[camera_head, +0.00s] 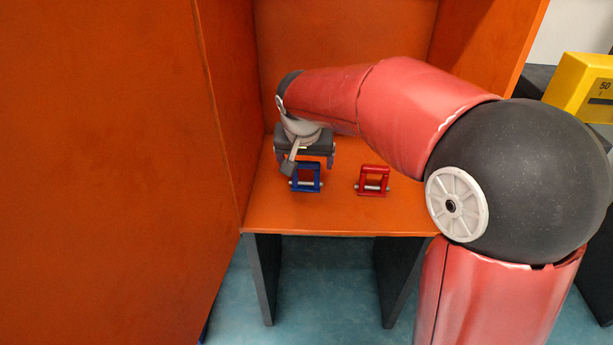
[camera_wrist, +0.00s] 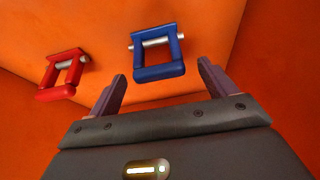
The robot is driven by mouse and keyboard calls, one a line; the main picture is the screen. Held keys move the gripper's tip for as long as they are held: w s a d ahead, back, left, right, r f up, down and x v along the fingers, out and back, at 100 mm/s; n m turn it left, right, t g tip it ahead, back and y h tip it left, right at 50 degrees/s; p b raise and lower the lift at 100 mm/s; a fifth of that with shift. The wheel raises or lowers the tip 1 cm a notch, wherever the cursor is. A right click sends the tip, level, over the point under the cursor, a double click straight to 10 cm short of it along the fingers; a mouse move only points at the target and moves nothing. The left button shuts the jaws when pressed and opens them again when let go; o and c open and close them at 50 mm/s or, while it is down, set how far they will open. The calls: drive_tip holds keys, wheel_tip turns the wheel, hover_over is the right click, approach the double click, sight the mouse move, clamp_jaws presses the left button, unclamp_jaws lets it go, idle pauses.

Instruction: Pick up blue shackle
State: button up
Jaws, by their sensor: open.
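The blue shackle (camera_head: 306,177) stands on the orange shelf at the left in the head view, with a metal pin across its lower part. In the wrist view the blue shackle (camera_wrist: 158,71) lies ahead of and between the fingertips, its pin at the far end. My gripper (camera_head: 305,158) is close behind and above it in the head view. In the wrist view my gripper (camera_wrist: 162,74) is open, with a finger on either side of the shackle's near end. Whether the fingers touch it cannot be told. Nothing is held.
A red shackle (camera_head: 373,180) with a metal pin stands to the right on the orange shelf (camera_head: 330,217); it also shows in the wrist view (camera_wrist: 62,92). Orange walls (camera_head: 110,150) rise at the left, back and right. A yellow box (camera_head: 582,88) is at the far right.

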sight(306, 162)
drive_tip(key=shift+x, duration=0.8)
drive_tip(key=shift+c, duration=0.4)
drive_tip(key=c, duration=1.2)
drive_tip(key=shift+r, duration=0.1)
wheel_tip(306, 162, up, 20)
drive_tip(key=p, duration=0.3)
